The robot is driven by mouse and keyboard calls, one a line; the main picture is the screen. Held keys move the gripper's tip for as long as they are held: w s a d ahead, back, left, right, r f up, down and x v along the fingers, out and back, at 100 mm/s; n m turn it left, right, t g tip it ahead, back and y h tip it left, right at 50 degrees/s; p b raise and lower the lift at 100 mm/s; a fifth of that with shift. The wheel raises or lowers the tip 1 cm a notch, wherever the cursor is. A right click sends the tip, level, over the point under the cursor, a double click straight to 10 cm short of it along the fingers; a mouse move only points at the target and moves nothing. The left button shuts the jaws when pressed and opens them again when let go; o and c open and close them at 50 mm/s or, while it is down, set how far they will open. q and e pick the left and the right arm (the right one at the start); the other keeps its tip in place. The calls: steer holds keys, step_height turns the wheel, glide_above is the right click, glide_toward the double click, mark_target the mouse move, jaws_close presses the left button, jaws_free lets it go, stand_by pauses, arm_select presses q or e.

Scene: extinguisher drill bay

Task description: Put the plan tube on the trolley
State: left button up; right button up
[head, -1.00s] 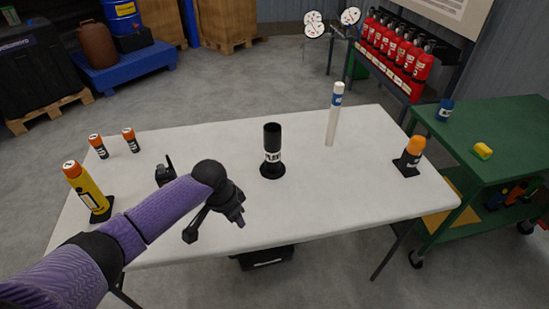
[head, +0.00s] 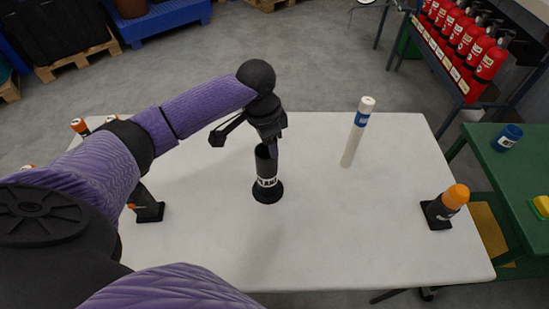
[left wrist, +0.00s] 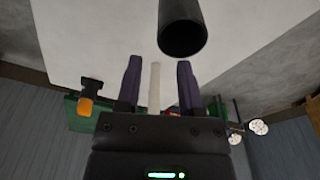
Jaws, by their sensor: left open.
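A black open-topped tube (head: 267,172) with a white label stands on a round black base at the table's middle. The label is hard to read, so I cannot tell for sure which is the plan tube. My left gripper (head: 272,145) is open at the black tube's top in the head view. In the left wrist view, the white tube (left wrist: 154,85) shows between the fingers, farther off, and the black tube (left wrist: 182,32) is beside them. The green trolley (head: 495,165) is at the right edge.
An orange-capped black item (head: 445,207) stands at the table's right end. A blue cup (head: 507,137) and a yellow-green block (head: 541,206) are on the trolley. Red extinguishers (head: 465,40) stand behind. The table's front middle is clear.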

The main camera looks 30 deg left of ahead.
mark_target(267, 173)
arm_select(q)
step_height(267, 173, down, 8)
steer(key=b, duration=0.3)
steer(key=shift+f, duration=0.15)
steer(key=shift+w+d, duration=0.1)
jaws_close()
stand_by(0.9)
